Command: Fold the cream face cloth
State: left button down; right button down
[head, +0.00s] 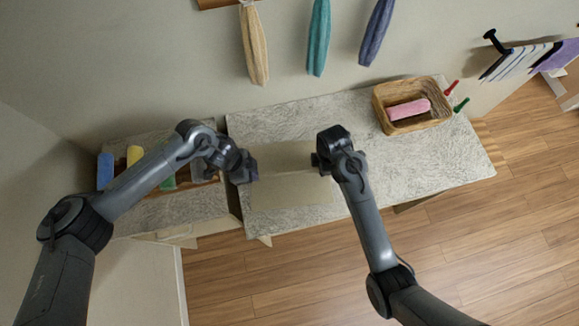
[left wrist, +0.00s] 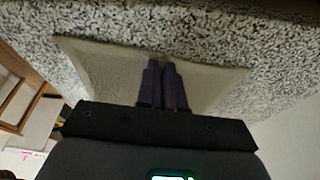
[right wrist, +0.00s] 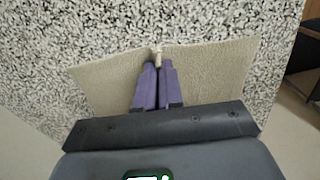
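The cream face cloth (head: 290,193) lies spread on the speckled stone counter, with a crease running across its middle between my grippers. My left gripper (head: 255,172) is at the middle of its left edge. In the left wrist view its fingers (left wrist: 161,64) are close together on the cloth (left wrist: 105,68). My right gripper (head: 316,161) is at the right edge. In the right wrist view its fingers (right wrist: 157,62) are shut on a small pinched fold of the cloth (right wrist: 210,68). The exact grip of the left fingertips is partly hidden.
A wicker basket (head: 382,101) with a pink rolled towel (head: 408,109) stands on the counter (head: 440,160) at the right. Towels, cream (head: 254,45), teal (head: 318,38) and blue (head: 377,32), hang on the wall. A lower shelf with coloured rolls is at the left.

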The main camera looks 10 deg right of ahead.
dwell(0.5)
